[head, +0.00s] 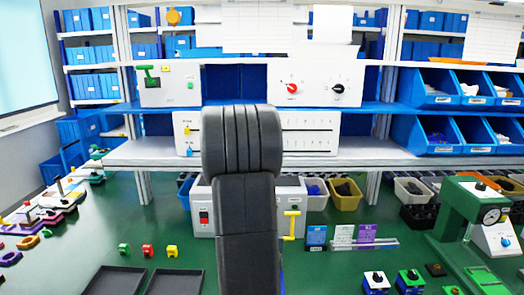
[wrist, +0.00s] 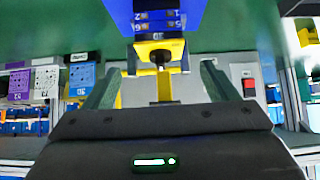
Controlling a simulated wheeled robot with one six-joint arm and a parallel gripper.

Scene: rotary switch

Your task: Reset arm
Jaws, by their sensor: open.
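My gripper (wrist: 158,84) shows in the wrist view, its two greenish-grey fingers spread apart with nothing held between them. Just beyond the fingertips is a blue box with a yellow face (wrist: 142,47) and a black rotary knob (wrist: 160,57). The knob lies between the lines of the fingers, and I see no contact. The wrist picture appears upside down. In the head view my dark arm stands upright in the middle and hides the gripper and whatever is behind it.
A panel with red and black knobs (head: 316,84) is on the shelf. Two small knob boxes (head: 376,282) (head: 410,283) stand at the lower right, near a green press (head: 464,208). Dark trays (head: 115,282) lie at the lower left.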

